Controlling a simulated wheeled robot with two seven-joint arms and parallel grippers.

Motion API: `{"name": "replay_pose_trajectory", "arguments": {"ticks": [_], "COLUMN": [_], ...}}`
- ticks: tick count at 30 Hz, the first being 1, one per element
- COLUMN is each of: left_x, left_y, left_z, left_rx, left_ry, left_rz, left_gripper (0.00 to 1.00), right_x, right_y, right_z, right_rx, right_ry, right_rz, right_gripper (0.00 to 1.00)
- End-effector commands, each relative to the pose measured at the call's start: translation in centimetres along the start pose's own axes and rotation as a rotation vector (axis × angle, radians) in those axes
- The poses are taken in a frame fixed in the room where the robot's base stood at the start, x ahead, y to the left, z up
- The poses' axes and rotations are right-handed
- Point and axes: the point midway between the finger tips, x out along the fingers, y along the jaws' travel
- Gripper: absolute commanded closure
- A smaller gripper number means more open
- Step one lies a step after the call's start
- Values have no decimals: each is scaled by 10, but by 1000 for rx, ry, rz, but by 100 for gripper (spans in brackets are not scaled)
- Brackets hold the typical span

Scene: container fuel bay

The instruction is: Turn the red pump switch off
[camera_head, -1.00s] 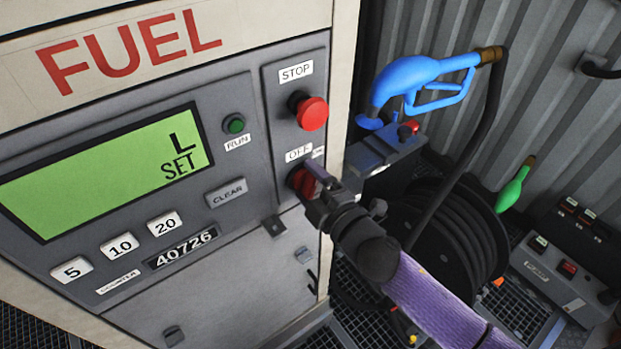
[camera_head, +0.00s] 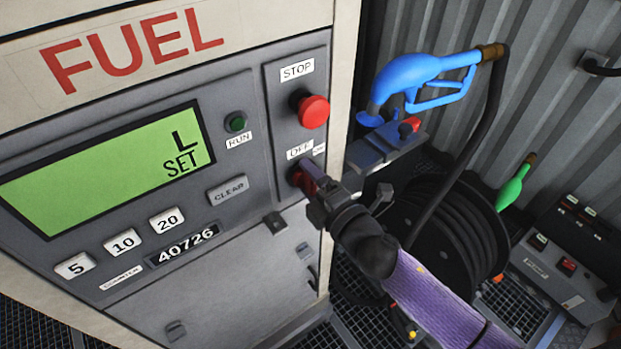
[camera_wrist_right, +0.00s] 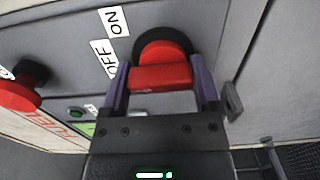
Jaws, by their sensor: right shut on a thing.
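The red pump switch (camera_wrist_right: 161,76) is a red knob with a raised bar on a dark round base, below the OFF and ON labels on the grey panel. In the head view the switch (camera_head: 297,178) is partly hidden by my right gripper (camera_head: 312,181). In the right wrist view the purple fingers of my right gripper (camera_wrist_right: 160,88) stand on either side of the red bar, shut on it. The OFF label (camera_wrist_right: 104,58) and ON label (camera_wrist_right: 114,21) show beside the knob there. My left gripper is not in view.
A red STOP button (camera_head: 313,111) sticks out above the switch. A blue fuel nozzle (camera_head: 408,82) hangs to the right, above a black hose reel (camera_head: 455,235). A latch (camera_wrist_right: 232,101) sits close to the gripper's right side.

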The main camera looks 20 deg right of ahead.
Motion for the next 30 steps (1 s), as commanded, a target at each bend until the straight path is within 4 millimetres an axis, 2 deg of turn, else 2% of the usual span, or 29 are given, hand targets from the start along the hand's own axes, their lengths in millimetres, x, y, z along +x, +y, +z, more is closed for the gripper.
{"name": "replay_pose_trajectory", "arguments": {"ticks": [1,4,5,7,14,17,27,30], "left_x": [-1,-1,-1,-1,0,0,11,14], "left_y": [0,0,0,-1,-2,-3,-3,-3], "left_z": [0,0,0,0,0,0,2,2], "left_rx": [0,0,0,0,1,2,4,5], "left_ry": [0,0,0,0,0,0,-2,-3], "left_rz": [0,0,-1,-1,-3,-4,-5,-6], "left_gripper": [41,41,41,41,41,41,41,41], "right_x": [1,2,2,1,0,-7,-75,-90], "right_y": [6,6,6,6,3,1,1,2], "right_z": [2,2,2,2,1,1,1,2], "right_rx": [-7,-7,-7,-6,-3,-2,-2,-2], "right_ry": [-2,-2,-2,-2,-1,-1,-1,-3], "right_rz": [14,14,14,13,7,4,4,6], "right_gripper": [79,79,16,2,0,0,0,0]}}
